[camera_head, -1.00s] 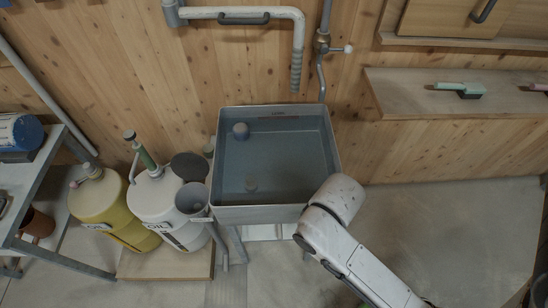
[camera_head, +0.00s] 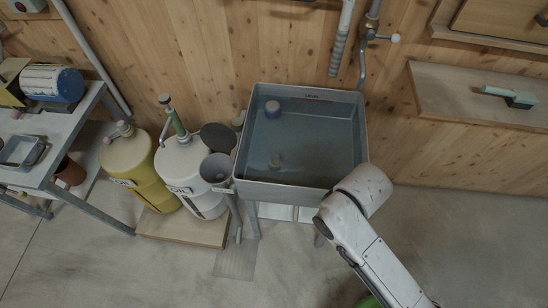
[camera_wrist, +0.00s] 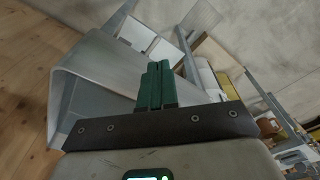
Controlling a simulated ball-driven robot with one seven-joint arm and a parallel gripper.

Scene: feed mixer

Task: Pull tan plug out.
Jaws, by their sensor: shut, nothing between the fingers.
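A grey rectangular sink (camera_head: 244,130) stands against the wooden wall in the head view. A small dull tan plug (camera_head: 275,160) shows near the middle left of its floor, under what looks like water. My gripper's green fingers (camera_wrist: 155,84) are pressed together with nothing between them in the wrist view. The grey side of the sink (camera_wrist: 95,85) fills the left of that view, behind the fingers. The plug does not show there. In the head view my arm reaches to the sink's front right corner, and my gripper is hidden.
White (camera_head: 190,170) and yellow (camera_head: 150,175) oil containers stand left of the sink. A metal table (camera_head: 55,135) is farther left, a wooden shelf (camera_head: 475,105) at right. Floor at right is clear.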

